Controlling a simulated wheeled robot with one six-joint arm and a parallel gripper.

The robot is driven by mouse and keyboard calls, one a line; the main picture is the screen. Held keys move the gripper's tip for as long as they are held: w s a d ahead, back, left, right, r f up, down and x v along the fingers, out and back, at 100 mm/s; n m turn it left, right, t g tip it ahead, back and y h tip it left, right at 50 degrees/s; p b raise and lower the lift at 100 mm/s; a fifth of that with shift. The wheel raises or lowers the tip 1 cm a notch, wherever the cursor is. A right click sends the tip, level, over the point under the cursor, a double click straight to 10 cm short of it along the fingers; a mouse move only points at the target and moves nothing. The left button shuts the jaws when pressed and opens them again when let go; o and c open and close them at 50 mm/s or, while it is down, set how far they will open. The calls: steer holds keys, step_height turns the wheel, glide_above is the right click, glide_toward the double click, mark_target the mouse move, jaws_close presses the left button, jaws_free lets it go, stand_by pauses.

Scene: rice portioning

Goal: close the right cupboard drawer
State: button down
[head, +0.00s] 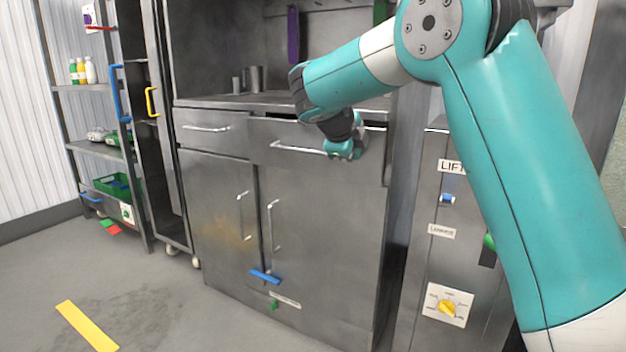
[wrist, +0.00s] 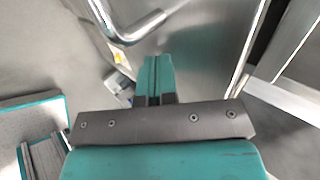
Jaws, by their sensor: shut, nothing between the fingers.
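The right cupboard drawer (head: 318,138) is a grey steel front under the worktop. A dark gap shows along its top edge, and it stands slightly proud of the left drawer, so it looks a little open. Its bar handle (head: 297,148) runs across the front. My gripper (head: 346,152) is in front of the drawer's right part, near the handle; I cannot tell whether it touches. In the wrist view my gripper (wrist: 157,72) has its teal fingers together with nothing between them. A shiny bent bar (wrist: 125,30) shows just beyond the fingers there.
The left drawer (head: 212,130) looks shut. Cupboard doors (head: 325,215) below are closed, with a blue bar (head: 265,276) low on them. A control panel labelled LIFT (head: 440,230) stands at the right. A rack (head: 105,120) stands at the left. The floor in front is open.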

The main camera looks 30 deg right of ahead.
steer(key=w+d, duration=0.1)
steer(key=d, duration=0.1)
steer(key=w+d+p, duration=0.1)
steer(key=w+d, duration=0.2)
steer(key=d, duration=0.1)
steer(key=shift+w+d, duration=0.15)
steer(key=shift+d, duration=0.15)
steer(key=shift+w+d+r, duration=0.1)
steer(key=shift+d, duration=0.1)
